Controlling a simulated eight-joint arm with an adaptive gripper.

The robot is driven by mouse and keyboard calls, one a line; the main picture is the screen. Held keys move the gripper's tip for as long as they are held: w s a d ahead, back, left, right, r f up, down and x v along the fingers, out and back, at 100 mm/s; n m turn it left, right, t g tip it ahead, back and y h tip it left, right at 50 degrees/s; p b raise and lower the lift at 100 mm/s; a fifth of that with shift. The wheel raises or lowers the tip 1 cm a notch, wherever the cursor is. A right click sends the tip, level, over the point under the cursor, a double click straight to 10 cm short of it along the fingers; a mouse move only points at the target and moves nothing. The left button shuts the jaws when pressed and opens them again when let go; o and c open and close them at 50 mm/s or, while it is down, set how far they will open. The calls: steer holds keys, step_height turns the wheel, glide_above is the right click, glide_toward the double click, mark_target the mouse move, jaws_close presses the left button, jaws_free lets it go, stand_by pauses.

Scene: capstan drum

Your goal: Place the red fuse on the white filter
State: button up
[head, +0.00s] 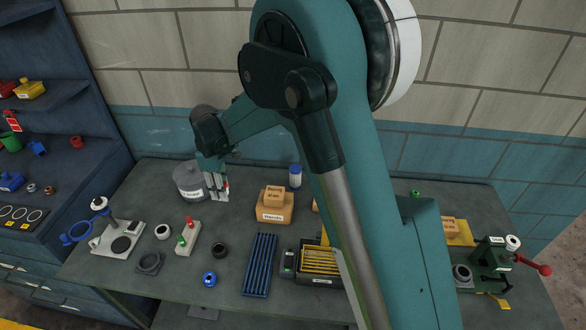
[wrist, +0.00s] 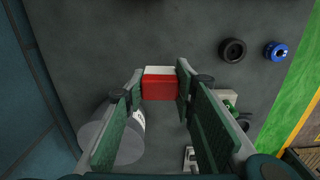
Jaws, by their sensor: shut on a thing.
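My gripper (head: 217,194) hangs over the back left of the bench, just right of the grey drum, in the head view. It is shut on a small red block with a white strip, which I take as the red fuse (wrist: 160,87); the fuse sits between the fingertips in the wrist view. A bit of its red also shows beside the fingers in the head view (head: 226,185). A white ring (head: 162,231) lies to the front left and may be the white filter; I cannot tell for sure. The fuse is apart from this ring.
The grey drum (head: 189,181) stands close to the gripper. A wooden box (head: 274,206) is to the right.

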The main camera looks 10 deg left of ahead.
steer(key=w+d+r+p, duration=0.1)
steer(key=w+d+r, duration=0.4)
steer(key=w+d, duration=0.7)
step_height(320, 180, up, 5)
steer(key=p, duration=0.1)
glide_above(295, 167)
steer(key=shift+s+d+f, duration=0.1)
steer(key=shift+f, duration=0.05)
steer(key=shift+f, duration=3.15)
steer(key=shift+f+p, duration=0.1)
steer(key=shift+p, duration=0.2)
steer(key=shift+f, duration=1.8)
steer(key=shift+f, duration=0.1)
steer(key=o, duration=0.9)
